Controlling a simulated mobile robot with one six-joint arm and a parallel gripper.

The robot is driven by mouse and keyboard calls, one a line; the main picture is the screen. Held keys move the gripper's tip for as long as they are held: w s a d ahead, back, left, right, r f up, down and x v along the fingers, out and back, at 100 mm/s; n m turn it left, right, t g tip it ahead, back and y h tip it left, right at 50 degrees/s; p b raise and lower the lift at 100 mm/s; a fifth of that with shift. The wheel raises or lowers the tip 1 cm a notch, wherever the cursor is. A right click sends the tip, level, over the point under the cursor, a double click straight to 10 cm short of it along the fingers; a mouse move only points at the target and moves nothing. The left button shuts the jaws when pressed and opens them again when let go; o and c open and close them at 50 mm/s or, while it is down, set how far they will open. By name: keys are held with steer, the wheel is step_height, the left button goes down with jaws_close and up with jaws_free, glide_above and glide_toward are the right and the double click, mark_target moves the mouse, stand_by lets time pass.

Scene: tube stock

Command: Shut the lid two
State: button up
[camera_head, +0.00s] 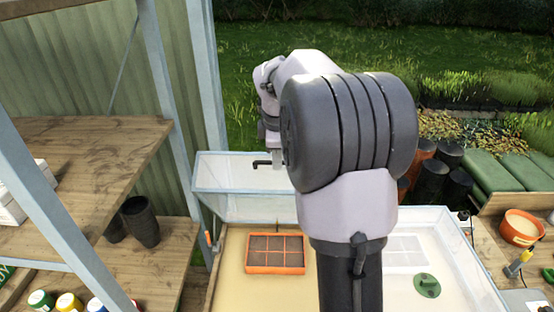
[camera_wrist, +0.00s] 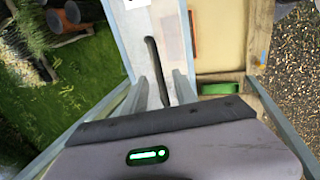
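A clear-paned lid with a pale blue-grey frame (camera_head: 225,187) stands raised at the back of a wooden-edged cold frame, left of my arm. I cannot read which lid number it bears. My gripper (camera_head: 268,160) is over this lid's top edge in the head view, partly hidden by my wrist. In the wrist view the two grey fingers of my gripper (camera_wrist: 163,90) are apart. A dark bar-like handle (camera_wrist: 152,55) runs between them along a pale frame strip; I cannot tell whether they touch it. Any second lid is largely hidden behind my arm.
Inside the cold frame are an orange seed tray (camera_head: 275,268), a white tray (camera_head: 404,250) and a green round item (camera_head: 427,285). A wooden shelf (camera_head: 80,165) stands at left. An orange pot (camera_head: 520,228) stands on the right bench.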

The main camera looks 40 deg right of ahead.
steer(key=shift+w+f, duration=0.2)
steer(key=shift+f, duration=0.3)
steer(key=shift+s, duration=0.1)
jaws_close()
stand_by(1.0)
